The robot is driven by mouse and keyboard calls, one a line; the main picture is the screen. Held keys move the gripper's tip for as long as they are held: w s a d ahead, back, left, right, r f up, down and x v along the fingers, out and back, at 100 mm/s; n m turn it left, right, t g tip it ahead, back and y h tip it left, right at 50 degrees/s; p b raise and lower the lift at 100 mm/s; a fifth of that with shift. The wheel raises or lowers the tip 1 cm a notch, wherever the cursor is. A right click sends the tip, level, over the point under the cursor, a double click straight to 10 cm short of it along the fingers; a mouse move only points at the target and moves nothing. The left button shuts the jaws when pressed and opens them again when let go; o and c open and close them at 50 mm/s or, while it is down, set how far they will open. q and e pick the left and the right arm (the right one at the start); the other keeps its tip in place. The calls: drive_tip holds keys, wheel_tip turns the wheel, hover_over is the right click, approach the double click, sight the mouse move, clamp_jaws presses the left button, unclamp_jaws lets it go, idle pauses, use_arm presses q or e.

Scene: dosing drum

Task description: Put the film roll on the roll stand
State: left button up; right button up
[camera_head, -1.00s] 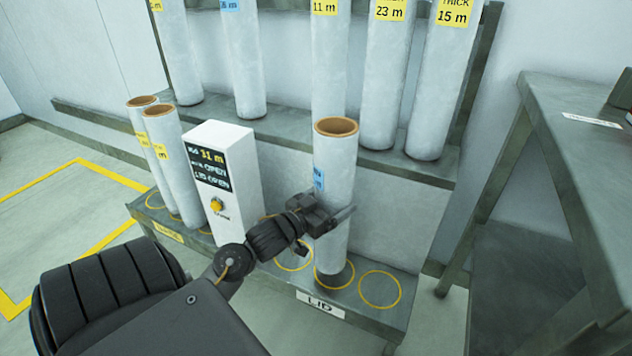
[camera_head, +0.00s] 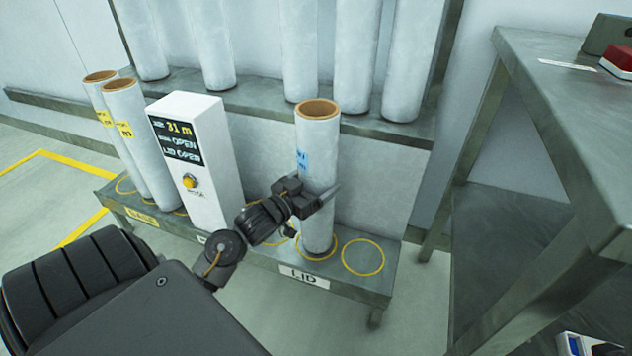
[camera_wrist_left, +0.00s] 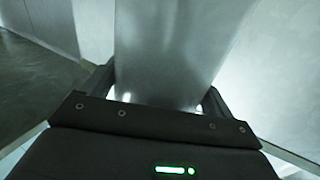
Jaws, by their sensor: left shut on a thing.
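The film roll (camera_head: 318,145) is a tall pale tube with a brown core and a blue label. It stands nearly upright over a yellow ring on the roll stand (camera_head: 340,285), in the section marked LID. Its bottom appears within that ring; I cannot tell for certain whether it touches. My left gripper (camera_head: 318,200) is shut around the roll's lower half. In the left wrist view the roll (camera_wrist_left: 170,50) sits between the two fingers (camera_wrist_left: 158,95). My right gripper is not in view.
Two yellow-labelled rolls (camera_head: 128,130) stand at the stand's left end. A white display box (camera_head: 212,150) stands between them and my gripper. An empty ring (camera_head: 363,257) lies to the right. Several rolls line the rack (camera_head: 265,105) behind. A metal table (camera_head: 560,100) is at right.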

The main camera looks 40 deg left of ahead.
use_arm(q)
drive_tip(key=o, duration=1.6)
drive_tip(key=shift+c, duration=0.2)
